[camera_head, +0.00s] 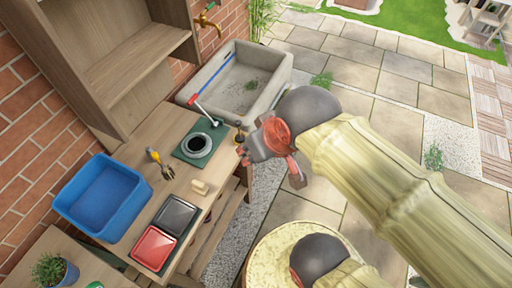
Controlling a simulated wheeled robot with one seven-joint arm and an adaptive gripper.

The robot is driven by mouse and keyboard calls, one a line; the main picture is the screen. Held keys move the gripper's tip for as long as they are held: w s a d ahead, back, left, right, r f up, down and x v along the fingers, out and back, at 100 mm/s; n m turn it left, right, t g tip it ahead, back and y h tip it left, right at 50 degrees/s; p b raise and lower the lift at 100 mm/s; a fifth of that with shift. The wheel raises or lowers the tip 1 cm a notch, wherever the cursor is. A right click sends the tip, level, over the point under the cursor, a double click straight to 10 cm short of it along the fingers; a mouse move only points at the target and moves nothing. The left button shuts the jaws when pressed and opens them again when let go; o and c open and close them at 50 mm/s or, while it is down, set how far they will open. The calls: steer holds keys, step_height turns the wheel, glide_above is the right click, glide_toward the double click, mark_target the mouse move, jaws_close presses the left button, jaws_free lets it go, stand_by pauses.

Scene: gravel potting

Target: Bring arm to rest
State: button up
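My arm reaches in from the lower right, with pale bamboo-like links and dark joints. My gripper (243,152), dark grey with red parts, is at its end, above or beside the right edge of the wooden potting bench (186,188). I cannot tell its height over the bench. Its fingers are small and partly merge with dark things behind them, so I cannot tell if they are open, shut or holding something.
A stone sink (283,82) stands behind. Paving lies open at right.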

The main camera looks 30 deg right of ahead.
step_height(320, 180, down, 5)
steer(key=b, duration=0.5)
steer(key=shift+f, duration=0.15)
stand_by(0.8)
